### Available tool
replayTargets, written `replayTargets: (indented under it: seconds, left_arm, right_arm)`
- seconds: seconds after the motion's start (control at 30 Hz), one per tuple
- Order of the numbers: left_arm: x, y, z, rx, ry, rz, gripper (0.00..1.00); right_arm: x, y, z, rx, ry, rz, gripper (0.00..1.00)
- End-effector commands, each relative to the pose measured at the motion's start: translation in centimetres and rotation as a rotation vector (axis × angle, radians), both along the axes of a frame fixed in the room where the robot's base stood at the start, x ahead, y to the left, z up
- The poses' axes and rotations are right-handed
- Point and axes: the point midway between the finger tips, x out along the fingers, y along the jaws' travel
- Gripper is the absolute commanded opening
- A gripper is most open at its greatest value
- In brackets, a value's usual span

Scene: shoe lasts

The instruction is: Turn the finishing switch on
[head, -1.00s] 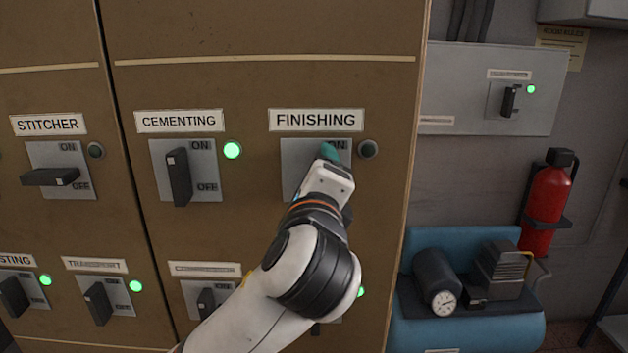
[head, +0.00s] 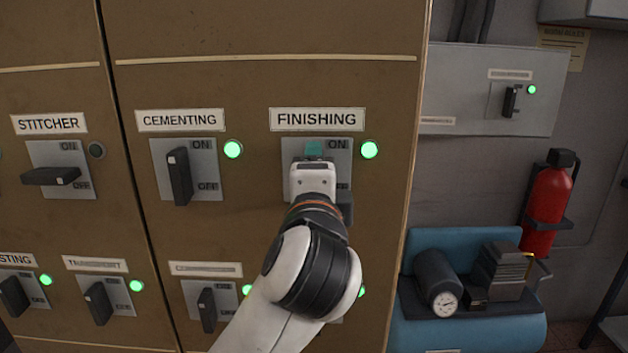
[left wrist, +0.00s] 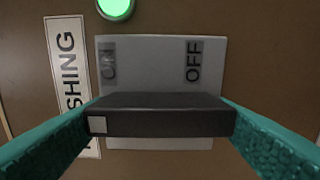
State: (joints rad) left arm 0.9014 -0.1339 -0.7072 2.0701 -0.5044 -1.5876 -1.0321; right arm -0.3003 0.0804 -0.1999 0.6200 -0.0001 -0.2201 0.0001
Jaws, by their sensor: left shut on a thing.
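The finishing switch plate (head: 345,150) sits under the FINISHING label (head: 317,119) on the brown cabinet. Its lamp (head: 370,149) is lit green; the lamp also shows in the left wrist view (left wrist: 115,8). My left gripper (head: 314,150) is in front of the plate and covers the handle in the head view. In the left wrist view the dark handle (left wrist: 160,116) lies between the teal fingertips of my left gripper (left wrist: 160,112), which is shut on it. The handle lies lengthwise from finger to finger, and the ON and OFF marks show beside it. My right gripper is not in view.
The cementing switch (head: 179,177), left of it, stands upright with a green lamp. The stitcher switch (head: 50,177) lies sideways with a dark lamp. More switches sit below. A fire extinguisher (head: 547,205) and a blue tank (head: 470,333) stand right of the cabinet.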

Motion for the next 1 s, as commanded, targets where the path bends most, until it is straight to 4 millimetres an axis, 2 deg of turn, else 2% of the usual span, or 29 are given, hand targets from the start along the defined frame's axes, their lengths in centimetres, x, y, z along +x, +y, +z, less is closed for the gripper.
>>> replayTargets:
  seconds: [0.27, 0.3, 0.43, 0.77, 0.87, 1.0]
  left_arm:
    - [0.0, 0.0, -0.1, -0.004, 0.004, -0.001, 0.52]
    - [0.0, 0.0, -0.1, -0.004, 0.004, -0.001, 0.76]
    - [0.0, 0.0, -0.1, -0.004, 0.003, -0.001, 0.96]
    - [-0.3, 0.0, -0.1, -0.002, 0.001, -0.001, 0.96]
    - [-1.3, -0.1, -0.1, -0.003, -0.001, -0.003, 0.96]
    - [-4.0, -0.1, -0.2, -0.004, -0.002, -0.005, 0.96]
  right_arm:
    - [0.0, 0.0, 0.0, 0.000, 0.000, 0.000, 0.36]
    - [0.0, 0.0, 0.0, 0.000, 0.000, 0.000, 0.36]
    - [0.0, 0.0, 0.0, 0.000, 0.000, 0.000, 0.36]
    - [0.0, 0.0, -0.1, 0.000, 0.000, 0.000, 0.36]
    - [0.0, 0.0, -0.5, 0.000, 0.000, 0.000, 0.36]
    - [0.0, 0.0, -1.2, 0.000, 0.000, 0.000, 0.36]
